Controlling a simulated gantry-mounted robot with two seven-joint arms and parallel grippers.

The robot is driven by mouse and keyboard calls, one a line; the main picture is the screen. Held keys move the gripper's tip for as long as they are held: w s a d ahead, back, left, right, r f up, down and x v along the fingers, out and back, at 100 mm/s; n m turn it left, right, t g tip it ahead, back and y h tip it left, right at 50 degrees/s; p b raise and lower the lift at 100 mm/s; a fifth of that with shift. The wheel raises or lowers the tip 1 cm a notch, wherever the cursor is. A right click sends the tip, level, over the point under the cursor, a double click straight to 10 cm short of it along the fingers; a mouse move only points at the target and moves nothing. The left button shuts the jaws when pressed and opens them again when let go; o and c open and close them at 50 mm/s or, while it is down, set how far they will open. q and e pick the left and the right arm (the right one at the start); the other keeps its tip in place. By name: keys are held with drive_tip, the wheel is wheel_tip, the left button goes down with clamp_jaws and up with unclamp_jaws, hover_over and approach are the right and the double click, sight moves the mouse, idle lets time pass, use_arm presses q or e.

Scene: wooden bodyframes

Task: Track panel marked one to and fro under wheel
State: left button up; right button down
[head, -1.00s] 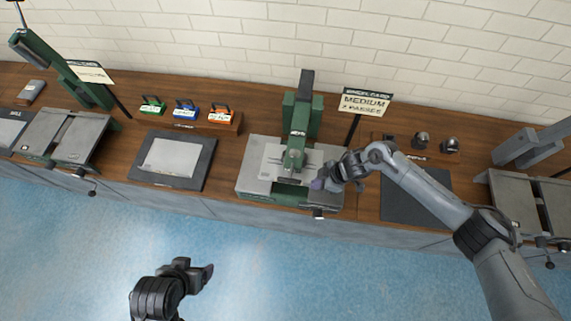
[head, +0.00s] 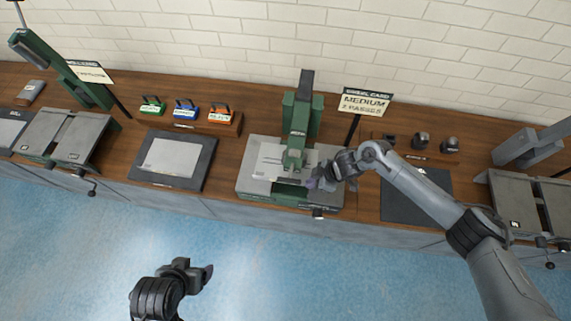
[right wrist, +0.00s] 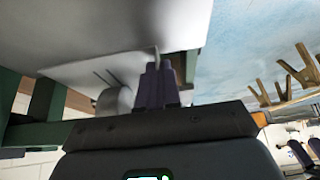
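A green wheeling machine (head: 301,118) stands at the middle of the bench on a grey bed (head: 262,186). A pale metal panel (head: 268,165) lies under its wheel, partly hidden by the machine head. I cannot read a number on it. My right gripper (head: 314,184) is at the panel's right front side. In the right wrist view its two dark fingers (right wrist: 161,84) are close together at the edge of the pale panel (right wrist: 122,68), with the round wheel (right wrist: 114,101) beside them. My left gripper (head: 200,276) hangs over the blue floor, away from the bench; its finger gap is unclear.
A sign (head: 365,102) reading "MEDIUM 2 PASSES" stands right of the machine. Another pale sheet (head: 172,156) lies on a dark mat (head: 145,178) to the left. Colored handled blocks (head: 186,110) sit behind it. A dark mat (head: 400,208) lies under my right arm.

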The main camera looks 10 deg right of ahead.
drive_tip(key=shift+s+a+f, duration=0.1)
drive_tip(key=shift+a+f, duration=0.15)
drive_tip(key=c, duration=1.8)
unclamp_jaws()
drive_tip(key=o, duration=0.5)
drive_tip(key=shift+c, duration=0.2)
drive_tip(key=shift+o, duration=0.4)
drive_tip(key=shift+r, duration=0.1)
drive_tip(key=shift+o, duration=0.3)
drive_tip(key=o, duration=0.5)
drive_tip(key=shift+d+r, duration=0.1)
